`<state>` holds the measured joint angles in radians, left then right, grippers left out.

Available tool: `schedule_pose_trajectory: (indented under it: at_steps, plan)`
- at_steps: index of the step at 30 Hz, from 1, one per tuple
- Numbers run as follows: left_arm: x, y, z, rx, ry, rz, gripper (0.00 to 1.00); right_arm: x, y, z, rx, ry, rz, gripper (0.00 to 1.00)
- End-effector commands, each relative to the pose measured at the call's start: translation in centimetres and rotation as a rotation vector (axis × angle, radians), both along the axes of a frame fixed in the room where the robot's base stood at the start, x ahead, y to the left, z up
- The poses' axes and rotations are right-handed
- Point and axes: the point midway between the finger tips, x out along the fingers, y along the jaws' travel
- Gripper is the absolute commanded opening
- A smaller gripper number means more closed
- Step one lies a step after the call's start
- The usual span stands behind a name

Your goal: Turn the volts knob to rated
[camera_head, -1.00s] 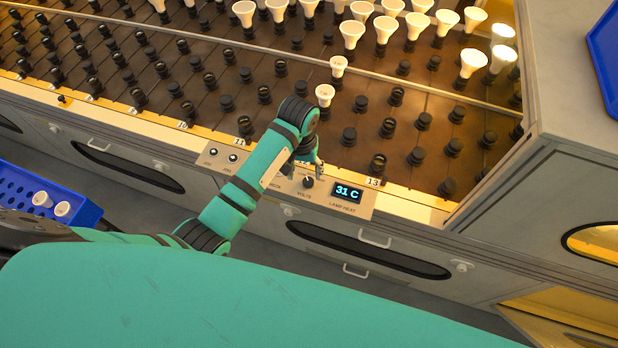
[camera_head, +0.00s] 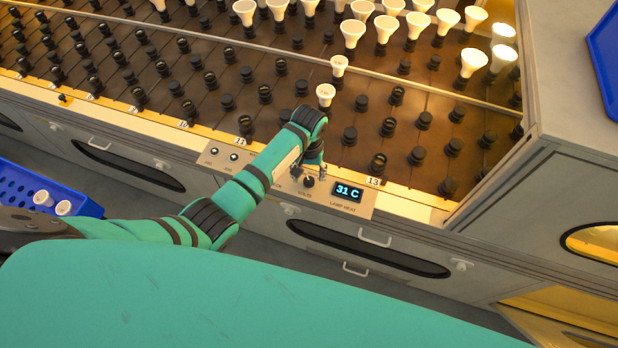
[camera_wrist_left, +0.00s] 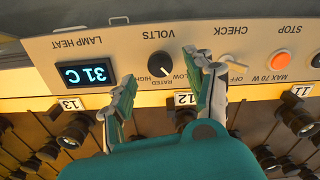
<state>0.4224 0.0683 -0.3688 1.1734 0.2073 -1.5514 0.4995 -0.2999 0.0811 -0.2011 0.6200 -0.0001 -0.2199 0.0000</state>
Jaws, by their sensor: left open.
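The dark round volts knob (camera_head: 308,182) sits on the light control panel (camera_head: 283,189), left of the lamp heat display (camera_head: 347,191) reading 31 C. In the left wrist view, which shows the panel upside down, the volts knob (camera_wrist_left: 158,63) has LOW, RATED and HIGH lettering beside it; I cannot tell which mark it points at. My left gripper (camera_head: 314,167) hangs just above the knob in the head view. In the wrist view its fingers (camera_wrist_left: 160,73) are open, one to each side of the knob, with no clear contact. My right gripper is not in view.
The check knob (camera_wrist_left: 230,60) is close to one finger. Behind the panel, the rack (camera_head: 230,85) holds many dark sockets, some with white bulbs (camera_head: 326,94). A blue crate (camera_head: 22,190) with white bulbs is at the left. A grey cabinet wall (camera_head: 575,95) rises at the right.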

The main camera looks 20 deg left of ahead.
Motion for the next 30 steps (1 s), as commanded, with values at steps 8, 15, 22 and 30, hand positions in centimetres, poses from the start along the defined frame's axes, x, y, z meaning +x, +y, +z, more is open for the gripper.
schedule_pose_trajectory:
  at_steps: [8,15,22,30]
  plan:
    - [0.0,0.0,-3.4,0.0,0.0,0.0,0.55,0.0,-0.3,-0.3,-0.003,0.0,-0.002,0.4]
    - [0.0,0.0,-3.8,-0.001,-0.002,0.0,0.55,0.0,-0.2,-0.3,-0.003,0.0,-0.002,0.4]
    - [0.0,0.0,-3.8,-0.001,-0.001,0.0,0.39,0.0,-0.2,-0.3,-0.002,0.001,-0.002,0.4]
    - [0.0,0.0,-3.8,0.0,-0.001,0.0,0.04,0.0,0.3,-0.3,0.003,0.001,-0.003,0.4]
